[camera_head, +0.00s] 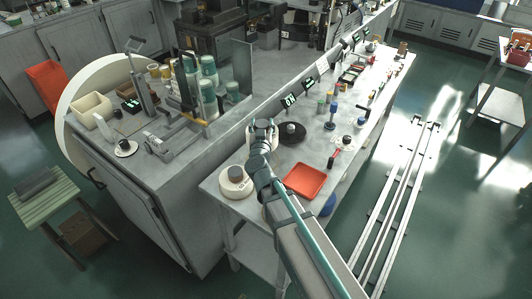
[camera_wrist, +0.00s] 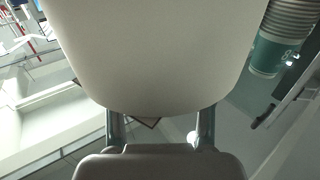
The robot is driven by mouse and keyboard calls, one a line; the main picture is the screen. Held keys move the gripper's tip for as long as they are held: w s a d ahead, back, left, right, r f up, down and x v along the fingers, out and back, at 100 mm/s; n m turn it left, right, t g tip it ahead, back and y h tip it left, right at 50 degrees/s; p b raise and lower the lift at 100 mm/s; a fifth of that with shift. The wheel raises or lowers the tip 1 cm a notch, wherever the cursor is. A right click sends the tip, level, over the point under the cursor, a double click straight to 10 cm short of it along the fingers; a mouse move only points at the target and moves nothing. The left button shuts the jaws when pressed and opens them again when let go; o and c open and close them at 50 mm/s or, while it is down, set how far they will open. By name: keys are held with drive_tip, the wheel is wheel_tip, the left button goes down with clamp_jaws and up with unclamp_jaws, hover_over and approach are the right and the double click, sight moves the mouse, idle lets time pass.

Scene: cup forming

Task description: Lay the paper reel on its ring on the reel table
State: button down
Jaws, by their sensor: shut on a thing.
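My gripper (camera_head: 262,127) is at the far end of my arm, over the left part of the long bench. It is shut on a pale thing, which I take to be the paper reel (camera_wrist: 155,55); it fills the upper middle of the wrist view between the two fingers (camera_wrist: 160,115). In the head view only a white edge of the reel (camera_head: 249,137) shows beside the gripper. A black round disc (camera_head: 296,139) with a grey knob lies just right of the gripper; I cannot tell whether it is the reel table. The ring is not clearly visible.
A white round piece with a dark centre (camera_head: 236,187) stands at the bench's near left corner. A red tray (camera_head: 305,181) lies right of my arm. Stacked green cups (camera_head: 208,91) stand on the machine to the left; a cup stack (camera_wrist: 272,50) shows in the wrist view.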

wheel_tip(320, 180, down, 7)
drive_tip(key=shift+b, duration=0.3)
drive_tip(key=shift+s+f, duration=0.1)
drive_tip(key=shift+f, duration=0.5)
